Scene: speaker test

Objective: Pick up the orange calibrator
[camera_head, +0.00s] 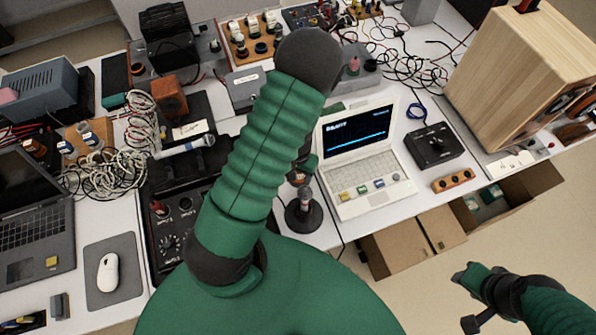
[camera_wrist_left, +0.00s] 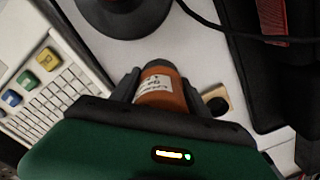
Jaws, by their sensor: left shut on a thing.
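The orange calibrator (camera_wrist_left: 163,97) is a short orange cylinder with a white label and a dark end. In the left wrist view it sits between the two dark fingers of my left gripper (camera_wrist_left: 160,82), which is shut on it. In the head view my left gripper (camera_head: 304,166) is mostly hidden behind my green arm, left of the white laptop, and I cannot make out the calibrator there. Whether the calibrator touches the table is unclear. My right gripper (camera_head: 470,280) is at the lower right, over the floor and away from the table; its fingers are not clear.
A microphone stand with a round black base (camera_head: 304,217) is close to my left gripper. The white laptop (camera_head: 362,160) is to its right, with a black box (camera_head: 433,146) beyond. A wooden speaker (camera_head: 515,80) stands far right. Cables (camera_head: 110,150) clutter the left.

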